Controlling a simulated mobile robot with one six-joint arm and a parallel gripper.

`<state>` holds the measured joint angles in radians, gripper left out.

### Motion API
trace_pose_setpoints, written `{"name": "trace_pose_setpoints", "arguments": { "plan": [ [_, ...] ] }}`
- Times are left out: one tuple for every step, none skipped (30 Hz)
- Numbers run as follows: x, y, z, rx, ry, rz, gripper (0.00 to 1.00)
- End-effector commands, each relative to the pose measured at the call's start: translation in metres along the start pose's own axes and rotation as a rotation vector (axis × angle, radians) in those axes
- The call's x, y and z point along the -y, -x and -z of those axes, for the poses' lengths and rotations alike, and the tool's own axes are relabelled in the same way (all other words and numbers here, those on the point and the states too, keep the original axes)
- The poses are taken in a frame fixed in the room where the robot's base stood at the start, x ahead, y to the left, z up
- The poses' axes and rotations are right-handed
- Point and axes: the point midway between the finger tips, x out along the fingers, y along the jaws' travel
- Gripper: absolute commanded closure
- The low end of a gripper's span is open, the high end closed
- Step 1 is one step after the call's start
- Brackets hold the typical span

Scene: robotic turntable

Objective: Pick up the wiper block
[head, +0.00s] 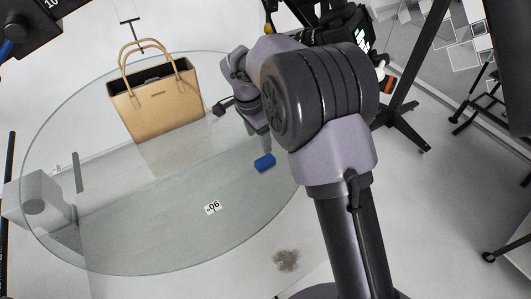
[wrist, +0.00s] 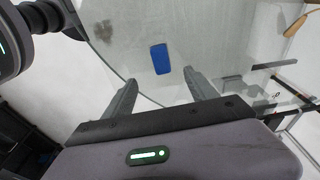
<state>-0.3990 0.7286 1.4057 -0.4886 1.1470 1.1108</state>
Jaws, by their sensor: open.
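A small blue block (head: 264,162), which I take as the wiper block, lies on the round glass turntable (head: 110,245) near its right edge. In the wrist view the blue block (wrist: 160,59) shows beyond my fingertips, between their lines. My gripper (wrist: 160,88) is open, with its two grey fingers apart and nothing between them. The block is clear of both fingers. In the head view my arm is above the right edge of the glass, and its links partly hide the gripper.
A tan handbag (head: 157,103) stands on the glass, behind and left of the block. A small label marked 90 (head: 212,207) lies nearer the front. A black stand (head: 403,125) is on the floor at right.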

Motion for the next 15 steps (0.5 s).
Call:
{"name": "trace_pose_setpoints", "arguments": {
  "plan": [
    [-0.001, -0.02, -0.001, 0.001, 0.001, -0.004, 0.34],
    [-0.001, -0.029, 0.0, 0.001, 0.001, -0.005, 0.34],
    [-0.001, -0.041, 0.0, 0.001, 0.0, -0.004, 0.34],
    [-0.001, -0.049, 0.0, 0.0, 0.001, -0.003, 0.34],
    [-0.001, -0.057, 0.0, 0.001, 0.001, -0.004, 0.34],
    [-0.001, -0.065, 0.0, 0.001, 0.001, -0.002, 0.34],
    [-0.001, -0.071, 0.0, 0.001, 0.001, -0.003, 0.34],
    [-0.001, -0.075, 0.0, 0.001, 0.0, -0.002, 0.34],
    [0.0, -0.079, 0.001, 0.001, 0.0, -0.001, 0.34],
    [-0.001, -0.081, 0.001, 0.001, 0.0, -0.001, 0.34],
    [-0.001, -0.083, 0.001, 0.001, -0.001, -0.001, 0.34],
    [0.0, -0.086, 0.001, 0.001, 0.0, -0.001, 0.34],
    [0.0, -0.089, 0.001, 0.001, 0.0, -0.001, 0.34],
    [0.0, -0.093, 0.002, 0.001, 0.0, -0.001, 0.34],
    [0.0, -0.1, 0.002, 0.001, 0.0, -0.001, 0.34]
  ]
}}
